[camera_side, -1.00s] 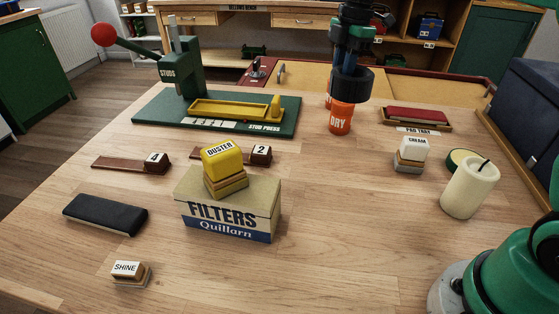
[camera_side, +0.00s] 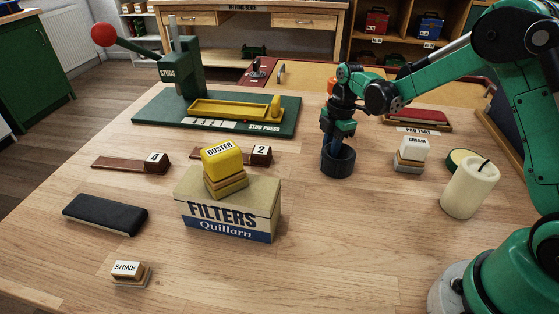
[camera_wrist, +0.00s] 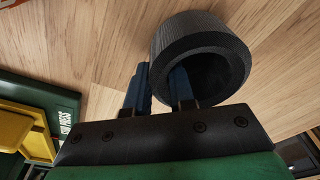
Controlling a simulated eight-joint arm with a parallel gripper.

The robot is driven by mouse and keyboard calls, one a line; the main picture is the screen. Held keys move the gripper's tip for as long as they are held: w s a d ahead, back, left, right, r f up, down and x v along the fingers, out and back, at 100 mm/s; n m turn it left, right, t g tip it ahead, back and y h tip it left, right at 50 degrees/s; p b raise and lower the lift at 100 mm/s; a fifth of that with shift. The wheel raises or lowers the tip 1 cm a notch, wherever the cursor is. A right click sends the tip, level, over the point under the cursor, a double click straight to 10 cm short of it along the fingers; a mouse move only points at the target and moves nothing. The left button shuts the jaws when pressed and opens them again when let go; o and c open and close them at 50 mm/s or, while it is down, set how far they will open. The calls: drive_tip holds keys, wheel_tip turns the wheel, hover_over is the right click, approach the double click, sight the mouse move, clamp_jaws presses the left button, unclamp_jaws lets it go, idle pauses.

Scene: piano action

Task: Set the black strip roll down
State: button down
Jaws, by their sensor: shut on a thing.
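The black strip roll (camera_side: 338,163) is a short, ribbed black ring with an open middle. My gripper (camera_side: 334,146) points down at it in the side view, its blue fingers reaching to the roll's rim. In the wrist view, the two blue fingers (camera_wrist: 161,85) are shut on the wall of the roll (camera_wrist: 195,42), and the wood tabletop shows behind it. The roll looks low, at or just above the tabletop; I cannot tell whether its underside touches.
The CREAM stamp (camera_side: 412,153) and a candle (camera_side: 470,188) stand to the right. The FILTERS box (camera_side: 228,212) with the yellow DUSTER block (camera_side: 222,160) is at left. The table front is clear.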

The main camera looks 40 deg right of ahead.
drive_tip(key=shift+f, duration=0.1)
drive_tip(key=c, duration=0.7)
unclamp_jaws()
drive_tip(key=shift+c, duration=0.2)
wheel_tip(320, 180, up, 11)
drive_tip(key=d, duration=0.1)
drive_tip(key=s+a+r+m+t+h, duration=0.1)
drive_tip(key=s+a+m+t, duration=0.6)
drive_tip(key=s+m, duration=0.5)
drive_tip(key=shift+s+r+m, duration=0.25)
drive_tip(key=shift+r+m, duration=0.15)
drive_tip(key=shift+m, duration=2)
